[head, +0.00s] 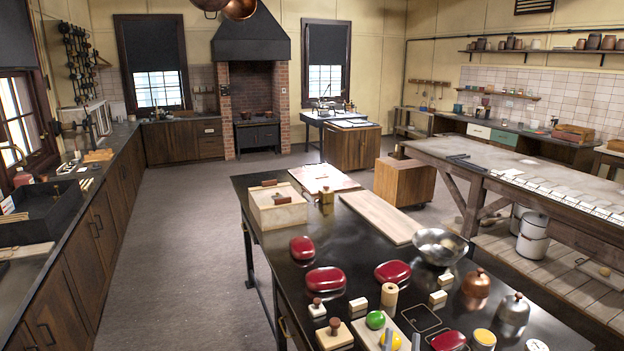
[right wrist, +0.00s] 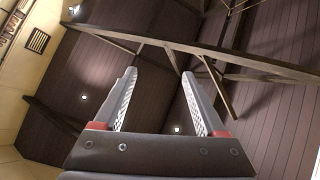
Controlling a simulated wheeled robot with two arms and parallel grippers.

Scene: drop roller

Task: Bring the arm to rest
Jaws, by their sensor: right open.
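My right gripper (head: 402,341) shows only as two grey fingertips at the bottom edge of the head view, in front of the dark table (head: 470,272). In the right wrist view my right gripper (right wrist: 158,75) is open, with nothing between its fingers. It points up at the dark plank ceiling and its beams. The rest of my right arm is hidden below the head view. My left gripper is in neither view.
A metal bowl (head: 440,246), a copper pot (head: 476,284) and a pale board (head: 381,217) lie farther back. Open floor (head: 190,260) lies left.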

